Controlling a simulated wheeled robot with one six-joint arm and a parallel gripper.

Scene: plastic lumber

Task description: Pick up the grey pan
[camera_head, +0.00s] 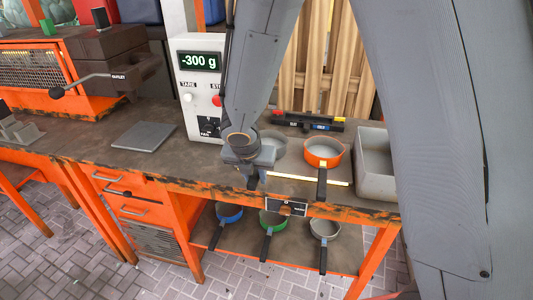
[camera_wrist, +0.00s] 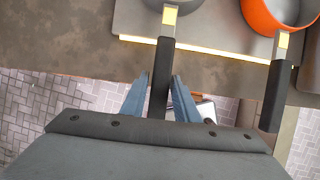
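The grey pan (camera_head: 270,150) stands upright on the workbench, partly hidden behind my arm in the head view. In the wrist view its bowl (camera_wrist: 202,14) is cut off at the top edge. Its black handle (camera_wrist: 163,65) with a yellow band points toward me, over the bench's front edge. My gripper (camera_wrist: 160,78) is open, with one blue-grey finger on each side of the handle. Small gaps seem to show between fingertips and handle; whether they touch is unclear. In the head view my gripper (camera_head: 252,178) is at the bench's front edge, with its fingers hard to make out.
An orange pan (camera_head: 323,146) stands to the right, its handle parallel and close by. Beyond it is a grey bin (camera_head: 377,183). A scale display (camera_head: 199,62) reading -300 g stands left. Blue, green and pale grey pans (camera_head: 325,230) sit on the lower shelf.

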